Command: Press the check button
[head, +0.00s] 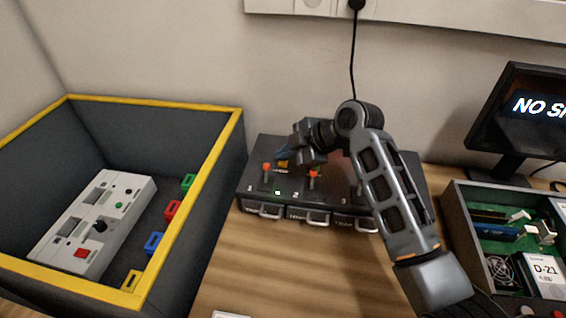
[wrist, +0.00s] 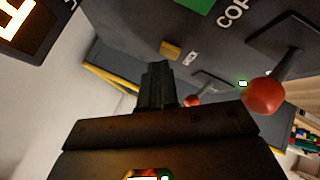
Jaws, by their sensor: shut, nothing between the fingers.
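The black device (head: 340,197) stands against the wall on the wooden table, with red-tipped levers and numbers on its top. In the wrist view, a small yellow-orange button (wrist: 170,50) on the device's dark top (wrist: 225,58) has a small white label beside it, too small to read surely. My gripper (head: 283,157) is over the back left of the device; its shut, empty fingers (wrist: 158,68) point toward that button. The tips look close to it; I cannot tell whether they touch. In the head view my gripper hides the button.
A lit orange display (head: 283,165) and a red-knobbed lever (wrist: 264,96) are close to my gripper. A yellow-rimmed bin (head: 235,125) with a grey panel (head: 85,225) stands left. An open green-board case (head: 450,215) and a monitor (head: 525,110) stand right.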

